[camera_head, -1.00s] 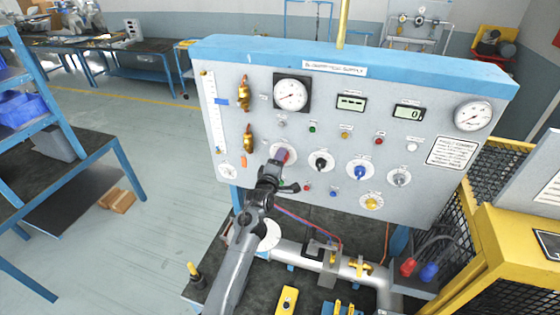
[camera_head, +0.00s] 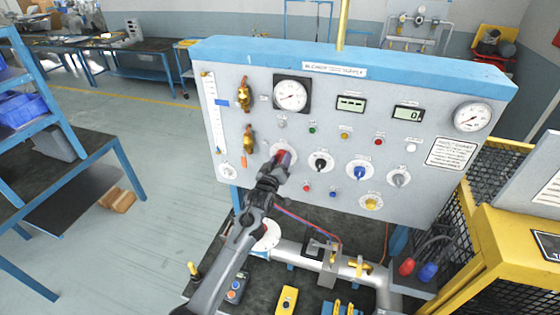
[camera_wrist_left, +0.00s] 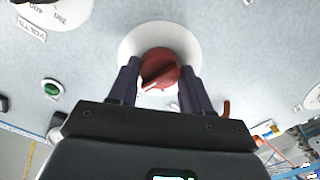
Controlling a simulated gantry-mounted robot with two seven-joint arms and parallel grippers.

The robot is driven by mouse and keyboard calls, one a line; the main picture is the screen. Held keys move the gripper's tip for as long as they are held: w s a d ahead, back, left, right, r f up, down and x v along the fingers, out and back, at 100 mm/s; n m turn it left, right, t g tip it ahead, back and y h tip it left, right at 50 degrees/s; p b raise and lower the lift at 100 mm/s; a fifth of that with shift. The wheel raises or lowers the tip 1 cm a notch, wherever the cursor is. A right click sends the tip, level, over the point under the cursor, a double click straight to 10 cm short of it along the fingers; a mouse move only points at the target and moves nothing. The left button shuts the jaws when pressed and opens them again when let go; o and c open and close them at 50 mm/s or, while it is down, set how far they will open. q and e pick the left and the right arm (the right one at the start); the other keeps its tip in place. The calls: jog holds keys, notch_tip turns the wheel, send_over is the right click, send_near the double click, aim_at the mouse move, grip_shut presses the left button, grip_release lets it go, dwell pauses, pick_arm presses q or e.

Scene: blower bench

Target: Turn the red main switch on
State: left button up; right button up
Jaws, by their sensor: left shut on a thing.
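The red main switch (camera_wrist_left: 160,68) is a round red knob on a white round dial plate (camera_wrist_left: 182,38), on the panel's left-middle part. In the head view the red knob (camera_head: 281,155) is partly hidden by my left gripper (camera_head: 279,160). In the left wrist view my left gripper (camera_wrist_left: 160,82) has a dark finger on each side of the knob and is shut on it. A pale mark on the knob points toward the lower left of that view. My right gripper is not in view.
The grey panel (camera_head: 300,130) with a blue top edge carries gauges, displays, lamps and other knobs. A black knob (camera_head: 320,162) sits just right of the red one. Pipework (camera_head: 300,252) runs below the panel, and a yellow machine (camera_head: 510,250) stands at the right.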

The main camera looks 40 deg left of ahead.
pick_arm(q)
jog(key=m, duration=0.5)
jog(key=shift+m, duration=0.4)
dwell(0.3)
jog(key=o, duration=1.1)
jog(key=shift+c, duration=0.2)
jog(key=shift+s, duration=0.1)
jog(key=b+v, duration=0.1)
jog(key=v, duration=0.9)
jog(key=shift+s+b, duration=0.35)
jog(key=shift+d, duration=0.15)
